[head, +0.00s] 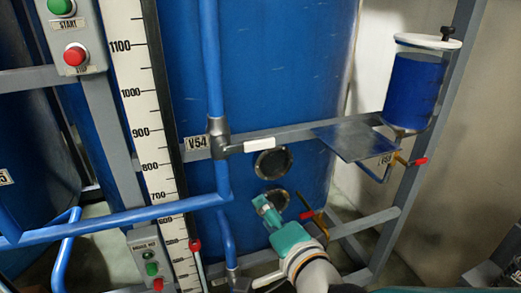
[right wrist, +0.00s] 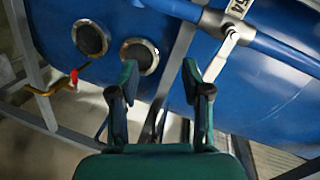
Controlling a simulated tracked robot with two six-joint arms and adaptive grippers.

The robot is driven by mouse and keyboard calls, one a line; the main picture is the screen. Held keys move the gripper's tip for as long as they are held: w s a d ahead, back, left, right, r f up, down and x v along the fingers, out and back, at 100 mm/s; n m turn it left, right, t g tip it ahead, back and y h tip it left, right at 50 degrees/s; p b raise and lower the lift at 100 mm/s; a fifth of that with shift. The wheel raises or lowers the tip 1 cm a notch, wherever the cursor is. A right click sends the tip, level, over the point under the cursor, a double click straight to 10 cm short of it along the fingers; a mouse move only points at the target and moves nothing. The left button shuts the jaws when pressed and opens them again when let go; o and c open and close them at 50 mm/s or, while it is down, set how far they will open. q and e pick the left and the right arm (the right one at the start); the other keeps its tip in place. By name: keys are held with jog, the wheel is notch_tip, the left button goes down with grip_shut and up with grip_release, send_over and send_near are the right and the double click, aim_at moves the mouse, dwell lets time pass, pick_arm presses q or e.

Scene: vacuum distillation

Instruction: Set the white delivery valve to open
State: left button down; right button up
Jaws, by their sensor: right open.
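The white valve handle (head: 258,145) sticks out level to the right from the grey valve body (head: 218,138) on a vertical blue pipe, so it lies across the pipe. A V54 label is just left of it. In the right wrist view the white handle (right wrist: 222,55) is right of the fingers. My right gripper (head: 268,204) is below the handle in the head view, apart from it. In the right wrist view the right gripper (right wrist: 160,72) is open, with nothing between its fingers. My left gripper is not in view.
A large blue tank (head: 270,60) with two round ports stands behind the pipe. A tall scale (head: 138,100) and the start/stop box (head: 72,35) are at left. A clear vessel of blue liquid (head: 414,88), a metal plate (head: 350,140) and a red-handled valve (head: 416,162) are at right.

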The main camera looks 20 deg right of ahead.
aim_at(261, 147)
jog(key=s+d+r+m+t, duration=0.2)
jog(key=s+d+r+m, duration=0.15)
jog(key=r, duration=0.35)
jog(key=shift+m+h, duration=0.4)
jog(key=shift+m, duration=0.05)
jog(key=w+p, duration=0.1)
jog(key=w, duration=0.4)
jog(key=w+p, duration=0.1)
jog(key=w, duration=0.4)
jog(key=w+a+r+p, duration=0.1)
jog(key=w, duration=0.4)
jog(key=shift+w, duration=0.3)
jog(key=shift+a, duration=0.1)
grip_shut()
